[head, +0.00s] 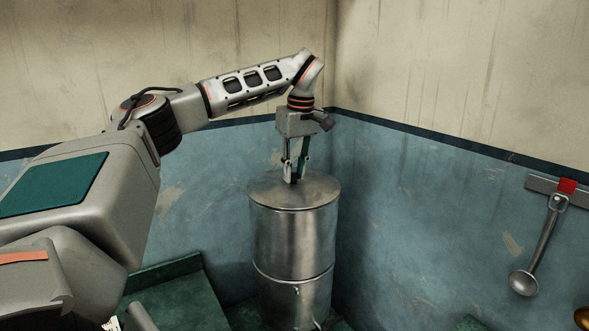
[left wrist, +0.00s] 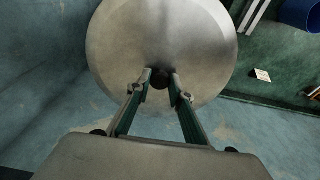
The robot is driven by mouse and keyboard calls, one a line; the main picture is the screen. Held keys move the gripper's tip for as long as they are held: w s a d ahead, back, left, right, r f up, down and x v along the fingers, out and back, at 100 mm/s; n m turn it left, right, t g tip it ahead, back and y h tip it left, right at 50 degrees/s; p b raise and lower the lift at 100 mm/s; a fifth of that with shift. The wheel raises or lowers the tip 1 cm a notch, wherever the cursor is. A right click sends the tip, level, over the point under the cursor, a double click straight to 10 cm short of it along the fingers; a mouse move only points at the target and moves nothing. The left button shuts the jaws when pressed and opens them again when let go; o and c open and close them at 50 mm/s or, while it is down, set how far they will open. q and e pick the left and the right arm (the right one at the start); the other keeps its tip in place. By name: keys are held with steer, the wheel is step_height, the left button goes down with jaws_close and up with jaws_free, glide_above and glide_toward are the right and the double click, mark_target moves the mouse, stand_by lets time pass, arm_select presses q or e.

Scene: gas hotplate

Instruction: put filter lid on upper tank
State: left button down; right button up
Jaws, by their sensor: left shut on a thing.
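The filter lid (head: 316,190) is a round metal disc with a small dark knob (left wrist: 160,80) at its middle. In the head view it lies over the top of the upper tank (head: 290,238), a steel cylinder, and looks level. I cannot tell whether it rests fully on the rim. My left gripper (head: 294,178) points down from above and is shut on the lid's knob; its fingers also show in the left wrist view (left wrist: 161,84). The lid hides the tank's opening. My right gripper is in neither view.
The tank sits on a lower metal section (head: 290,292) in the wall corner, above a green counter (head: 170,295). A ladle (head: 540,245) hangs from a rack (head: 545,185) on the right wall. A blue container (left wrist: 302,14) shows in the left wrist view.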

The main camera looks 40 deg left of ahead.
arm_select(q)
steer(key=shift+f, duration=0.25)
steer(key=c, duration=1.7)
jaws_free()
steer(key=r, duration=0.4)
steer(key=d+r, duration=0.1)
steer(key=r, duration=0.7)
steer(key=shift+s+d, duration=0.3)
steer(key=shift+d, duration=0.1)
steer(key=shift+f, duration=0.15)
